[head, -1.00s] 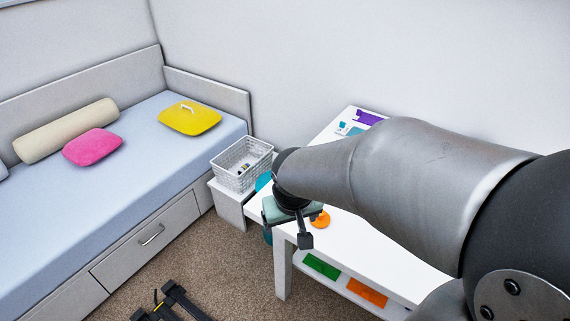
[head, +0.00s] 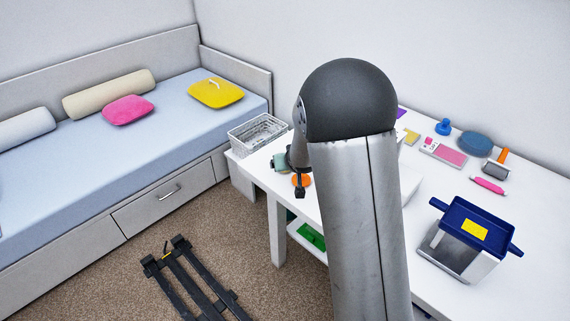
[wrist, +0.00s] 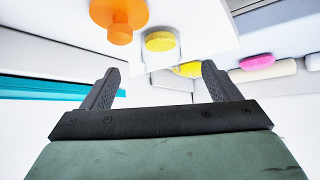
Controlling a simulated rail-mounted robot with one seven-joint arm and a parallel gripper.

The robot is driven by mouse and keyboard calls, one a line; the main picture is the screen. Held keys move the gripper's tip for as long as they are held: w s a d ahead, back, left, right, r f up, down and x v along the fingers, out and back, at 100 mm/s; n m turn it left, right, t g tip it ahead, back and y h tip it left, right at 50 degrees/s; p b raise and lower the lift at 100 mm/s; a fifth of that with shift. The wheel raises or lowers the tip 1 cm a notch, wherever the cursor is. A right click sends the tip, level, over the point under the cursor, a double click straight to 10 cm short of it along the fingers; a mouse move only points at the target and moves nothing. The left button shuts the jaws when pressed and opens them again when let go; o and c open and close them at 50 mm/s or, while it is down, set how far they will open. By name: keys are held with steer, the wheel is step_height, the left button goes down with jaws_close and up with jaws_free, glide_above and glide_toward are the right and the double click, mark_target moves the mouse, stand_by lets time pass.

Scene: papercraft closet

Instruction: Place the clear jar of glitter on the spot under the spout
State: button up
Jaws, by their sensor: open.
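A dark blue hopper-like device (head: 478,223) with a yellow label stands at the table's front right. No spout or spot under it is clearly visible.
An orange knobbed thing (wrist: 119,18) is near the fingers. A white wire basket (head: 257,133) is beyond the table's left end. A pink-and-white card (head: 443,151), blue disc (head: 475,143) and pink tool (head: 488,185) lie at the back right. My arm hides the table's middle.

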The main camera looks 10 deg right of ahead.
steer(key=p+x, duration=0.1)
steer(key=x, duration=0.7)
steer(key=shift+w+r, duration=0.1)
steer(key=c, duration=1.2)
steer(key=shift+o, duration=0.2)
